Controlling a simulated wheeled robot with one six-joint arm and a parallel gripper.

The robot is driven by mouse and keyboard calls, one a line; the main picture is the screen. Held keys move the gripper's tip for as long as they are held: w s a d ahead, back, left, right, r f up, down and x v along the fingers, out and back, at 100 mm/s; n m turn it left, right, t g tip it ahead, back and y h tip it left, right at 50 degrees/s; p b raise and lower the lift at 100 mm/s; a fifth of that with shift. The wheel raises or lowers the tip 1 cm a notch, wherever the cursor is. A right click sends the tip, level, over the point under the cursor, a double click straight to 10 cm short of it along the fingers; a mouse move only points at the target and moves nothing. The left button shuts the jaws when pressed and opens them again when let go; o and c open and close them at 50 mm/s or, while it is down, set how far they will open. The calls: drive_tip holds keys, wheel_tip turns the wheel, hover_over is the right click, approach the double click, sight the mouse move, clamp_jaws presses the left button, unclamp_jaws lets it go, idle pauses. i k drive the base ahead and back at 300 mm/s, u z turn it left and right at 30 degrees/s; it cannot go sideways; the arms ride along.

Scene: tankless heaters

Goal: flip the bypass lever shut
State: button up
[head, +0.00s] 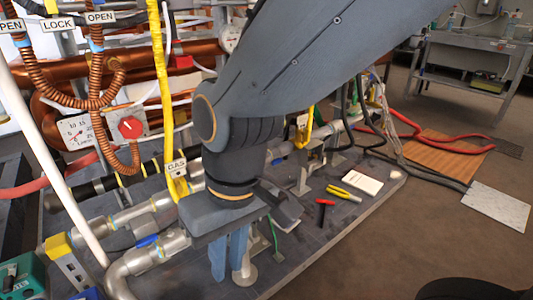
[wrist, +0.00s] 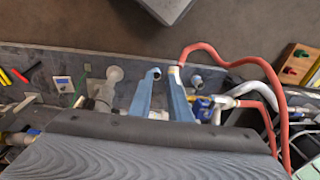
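No lever carries a readable bypass label, so I cannot tell which is the bypass lever. In the head view, a blue lever handle (head: 147,241) sits on a silver pipe (head: 165,254), left of my gripper (head: 229,268). Another blue handle (head: 277,161) shows by the yellow gas fittings. In the wrist view, a blue valve part (wrist: 202,107) lies just right of my gripper (wrist: 164,80). My gripper points down, its two blue fingers apart with a gap between them. Nothing shows held. The arm hides part of the pipework behind it.
A white pipe (head: 55,165) slants across the left. Red-handled and yellow-handled tools (head: 343,193) and a white card (head: 355,181) lie on the dark platform (head: 330,225). A red hose (wrist: 233,61) curves right of the fingers.

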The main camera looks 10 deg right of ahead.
sight(279, 161)
drive_tip(key=k, duration=0.6)
drive_tip(key=u, duration=0.5)
drive_tip(key=i, duration=1.05)
drive_tip(key=z, duration=0.7)
